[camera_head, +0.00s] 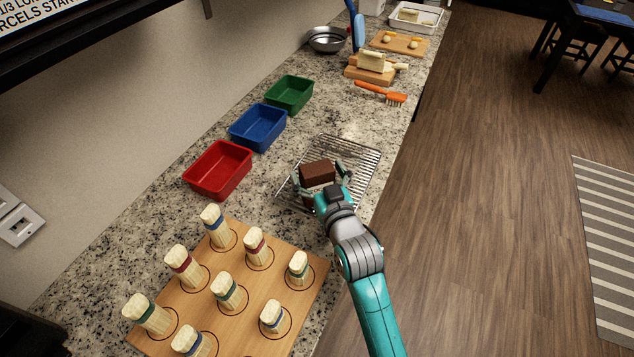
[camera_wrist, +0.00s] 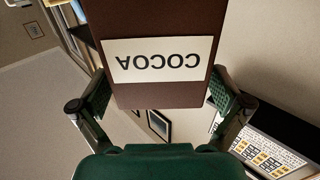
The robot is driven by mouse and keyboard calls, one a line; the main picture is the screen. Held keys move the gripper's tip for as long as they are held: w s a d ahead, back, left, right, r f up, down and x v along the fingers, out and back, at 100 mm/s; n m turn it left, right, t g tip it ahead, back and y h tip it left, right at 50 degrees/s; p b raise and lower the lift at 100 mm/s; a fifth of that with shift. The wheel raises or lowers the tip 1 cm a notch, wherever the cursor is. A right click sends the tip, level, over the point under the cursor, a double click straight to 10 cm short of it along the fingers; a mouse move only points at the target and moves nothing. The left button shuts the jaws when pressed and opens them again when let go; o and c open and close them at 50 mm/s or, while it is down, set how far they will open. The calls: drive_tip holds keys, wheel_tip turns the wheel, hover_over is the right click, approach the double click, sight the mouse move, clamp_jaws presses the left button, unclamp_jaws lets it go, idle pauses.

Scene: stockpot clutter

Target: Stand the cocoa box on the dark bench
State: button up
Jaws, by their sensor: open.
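The cocoa box (camera_head: 318,171) is a brown box on the wire rack (camera_head: 352,153). In the wrist view the box (camera_wrist: 160,22) fills the upper middle, and its white COCOA label reads upside down. My gripper (camera_head: 320,178) is at the box, with one finger on each side. In the wrist view my gripper (camera_wrist: 160,93) is open around the box, with its fingers close to the sides; contact is hard to tell. The lower part of the box is hidden by my gripper in the head view. I cannot make out a dark bench for certain.
Red (camera_head: 217,170), blue (camera_head: 259,127) and green (camera_head: 290,95) bins line the wall side of the granite counter (camera_head: 265,185). A wooden board (camera_head: 245,315) with several capped pegs is in front. An orange brush (camera_head: 380,92) lies beyond the rack. A dark table (camera_head: 600,15) stands far right.

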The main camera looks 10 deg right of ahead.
drive_tip(key=c, duration=1.4)
